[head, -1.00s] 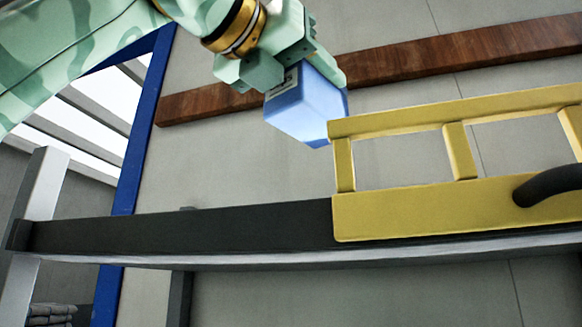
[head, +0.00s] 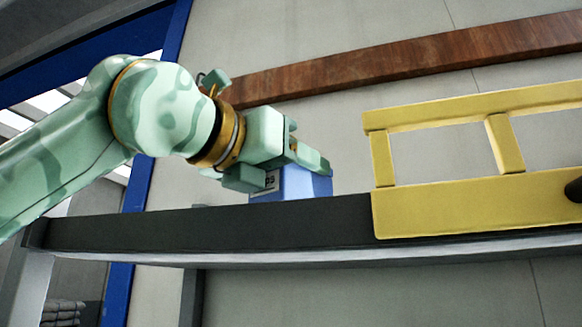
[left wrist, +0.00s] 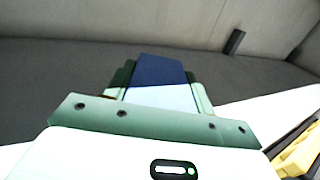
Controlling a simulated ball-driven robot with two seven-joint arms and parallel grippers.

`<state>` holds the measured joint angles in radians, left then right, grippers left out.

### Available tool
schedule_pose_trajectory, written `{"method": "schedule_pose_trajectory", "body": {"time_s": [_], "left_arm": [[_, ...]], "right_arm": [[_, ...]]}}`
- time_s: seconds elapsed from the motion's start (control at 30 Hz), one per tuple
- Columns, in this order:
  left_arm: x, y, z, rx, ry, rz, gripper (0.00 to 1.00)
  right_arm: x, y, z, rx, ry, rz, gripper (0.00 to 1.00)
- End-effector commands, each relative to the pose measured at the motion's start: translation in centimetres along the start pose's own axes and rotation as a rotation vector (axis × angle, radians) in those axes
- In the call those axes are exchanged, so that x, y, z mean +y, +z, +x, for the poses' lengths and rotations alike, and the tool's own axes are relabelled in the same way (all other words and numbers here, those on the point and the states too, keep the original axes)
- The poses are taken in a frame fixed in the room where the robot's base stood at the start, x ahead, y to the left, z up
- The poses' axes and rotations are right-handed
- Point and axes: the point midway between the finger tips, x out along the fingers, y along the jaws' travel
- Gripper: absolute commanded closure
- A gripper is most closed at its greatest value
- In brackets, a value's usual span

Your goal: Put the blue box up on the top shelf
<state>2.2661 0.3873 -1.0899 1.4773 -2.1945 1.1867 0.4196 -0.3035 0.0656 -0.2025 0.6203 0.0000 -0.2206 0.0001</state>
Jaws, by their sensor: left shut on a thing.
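The blue box (head: 308,184) is between the fingers of my left gripper (head: 290,174), which is shut on it. In the head view the box is just above the dark front edge of the top shelf (head: 150,230), left of the yellow frame. Its lower end is hidden by that edge, so I cannot tell if it touches the shelf. In the left wrist view the box (left wrist: 160,72) shows a dark blue face and a pale face between the fingers, with the dark shelf surface (left wrist: 60,85) around it. My right gripper is not in view.
A yellow frame (head: 450,205) with a rail and posts stands on the shelf to the right, a short gap from the box. A brown wooden strip (head: 400,58) crosses the wall behind. The shelf left of the box looks clear. A blue upright (head: 140,190) stands at left.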

Motion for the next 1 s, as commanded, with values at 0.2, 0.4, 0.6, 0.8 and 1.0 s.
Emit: {"method": "schedule_pose_trajectory", "body": {"time_s": [0.2,0.4,0.6,0.8,1.0], "left_arm": [[0.0,-0.3,0.0,0.000,0.000,0.000,0.24],[0.0,-0.2,0.0,0.000,0.000,-0.001,0.24],[0.0,0.0,-0.8,-0.002,0.001,0.000,0.24],[0.1,-0.4,-5.3,-0.004,0.002,0.001,0.24],[0.0,-0.2,-9.7,-0.003,0.002,0.000,0.24]], "right_arm": [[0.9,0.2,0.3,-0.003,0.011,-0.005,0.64],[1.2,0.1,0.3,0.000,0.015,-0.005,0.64],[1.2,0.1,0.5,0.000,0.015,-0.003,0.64],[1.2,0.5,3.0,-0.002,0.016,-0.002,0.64],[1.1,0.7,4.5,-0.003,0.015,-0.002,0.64]]}}
